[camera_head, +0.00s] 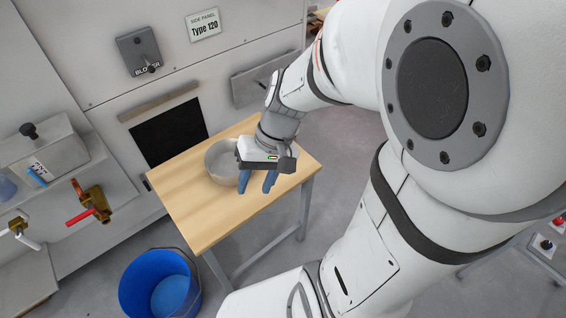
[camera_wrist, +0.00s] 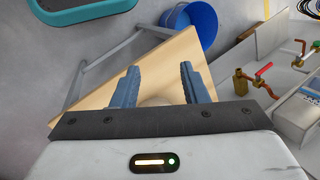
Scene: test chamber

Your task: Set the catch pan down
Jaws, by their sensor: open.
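The catch pan (camera_head: 221,163), a round grey metal pan, stands upright on the wooden-topped table (camera_head: 185,205). My gripper (camera_head: 257,183) is at the pan's right side, with its two blue fingers pointing down over the tabletop. The fingers are apart, and my gripper hides part of the pan's right side. In the wrist view my gripper (camera_wrist: 160,72) is also open, with the tabletop beyond it. A small pale rounded shape shows low between the fingers; I cannot tell if it is the pan. Whether a finger touches the pan is unclear.
A blue bucket (camera_head: 160,284) stands on the floor by the table's front left. A wall panel with a dark opening (camera_head: 168,130) is behind the table. Taps with a red handle (camera_head: 88,207) stick out at the left. The tabletop's front left is clear.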

